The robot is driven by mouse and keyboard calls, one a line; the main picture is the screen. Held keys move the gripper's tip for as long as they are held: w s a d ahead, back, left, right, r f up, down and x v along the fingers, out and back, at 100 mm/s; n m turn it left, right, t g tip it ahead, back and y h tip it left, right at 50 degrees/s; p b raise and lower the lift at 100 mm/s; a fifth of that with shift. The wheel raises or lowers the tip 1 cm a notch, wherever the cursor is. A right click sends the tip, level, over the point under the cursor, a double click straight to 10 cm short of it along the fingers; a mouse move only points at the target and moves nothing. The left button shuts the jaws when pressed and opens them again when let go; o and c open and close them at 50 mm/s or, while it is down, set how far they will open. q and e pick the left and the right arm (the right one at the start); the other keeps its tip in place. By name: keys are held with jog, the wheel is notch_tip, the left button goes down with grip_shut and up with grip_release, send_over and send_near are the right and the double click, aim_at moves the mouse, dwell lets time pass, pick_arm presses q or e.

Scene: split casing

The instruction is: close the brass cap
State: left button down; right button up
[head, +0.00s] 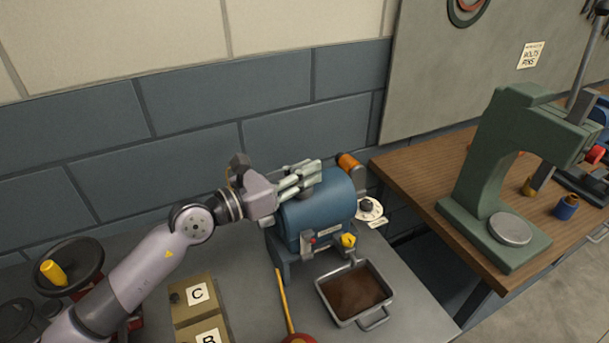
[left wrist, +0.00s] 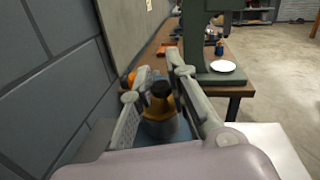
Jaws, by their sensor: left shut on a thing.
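The blue casing (head: 325,210) stands on the grey bench against the wall. My left gripper (head: 312,175) reaches over its top from the left. In the left wrist view, the brass cap (left wrist: 158,120), with a dark top, sits between the two fingers of the left gripper (left wrist: 157,95). The gripper is shut on it. The fingers and the casing hide the cap in the head view, so I cannot tell there how far it is closed. My right gripper is not in view.
An orange cylinder (head: 349,161) and a white dial (head: 369,208) are beside the casing. A yellow knob (head: 348,240) is on its front. A metal pan (head: 376,319) with brown contents stands before it. Boxes lettered C (head: 188,284) and B stand left. A green press (head: 487,185) stands on the wooden table.

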pick_arm(q)
jog(key=shift+f, duration=0.15)
jog(key=c, duration=1.5)
grip_release()
jog(key=shift+w+a+f, duration=0.1)
jog(key=shift+w, duration=0.05)
jog(key=shift+c, duration=0.2)
jog(key=v, duration=1.2)
